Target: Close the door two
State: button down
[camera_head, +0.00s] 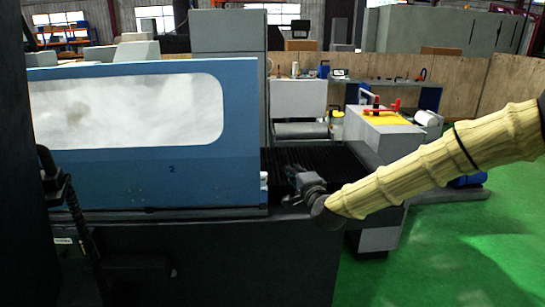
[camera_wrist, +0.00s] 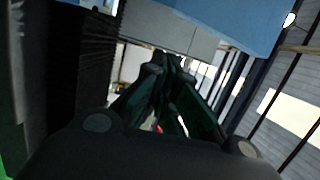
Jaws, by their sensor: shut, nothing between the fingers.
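Door two is a blue sliding panel (camera_head: 245,130) with a large pale window, on the front of the grinder in the head view. A small dark mark that looks like a 2 is on its lower part. Its right edge stands near the middle of the picture, and the machine is open to the right of it. My gripper (camera_head: 291,174) is just right of this edge, low down, with a small gap showing between them. In the wrist view my gripper (camera_wrist: 160,76) is shut and empty. A blue panel (camera_wrist: 225,15), likely the door, shows beyond the fingers, upper right.
A dark ribbed cover (camera_head: 318,160) lies in the opening behind my gripper. A grey block with a yellow top (camera_head: 385,118) and red handle stands further right. Green floor (camera_head: 440,260) at right is clear. A wooden barrier (camera_head: 465,75) runs behind.

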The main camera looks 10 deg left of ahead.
jog(key=w+a+p, duration=0.5)
jog(key=w+a, duration=0.3)
jog(key=a, duration=0.1)
jog(key=shift+r, duration=0.35)
jog(key=shift+s, duration=0.1)
jog(key=shift+d+f, duration=0.1)
